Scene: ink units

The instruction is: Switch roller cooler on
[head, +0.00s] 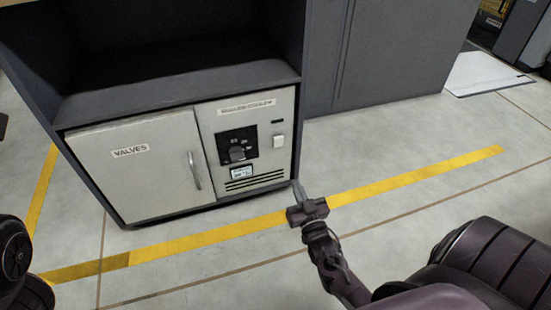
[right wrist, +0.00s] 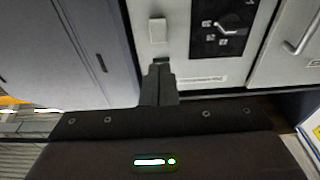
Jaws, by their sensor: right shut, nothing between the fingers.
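The light grey panel (head: 247,110) on the cabinet front has a label strip (head: 246,106), its small text hard to read. It carries a black rotary knob on a black plate (head: 237,146) and, to the right, a small white rocker-like switch (head: 278,141). My right gripper (head: 297,186) is shut and empty, low in front of the panel's lower right corner. In the right wrist view its closed fingers (right wrist: 160,75) point toward the white switch (right wrist: 157,30), with a gap visible in the picture. The knob plate (right wrist: 222,27) is to the right. My left gripper is not in view.
Left of the panel is a white door marked VALVES (head: 135,165) with a handle (head: 194,171). A dark open recess (head: 170,50) lies above. A plain grey cabinet (head: 390,55) stands to the right. The floor with yellow tape (head: 420,174) is clear.

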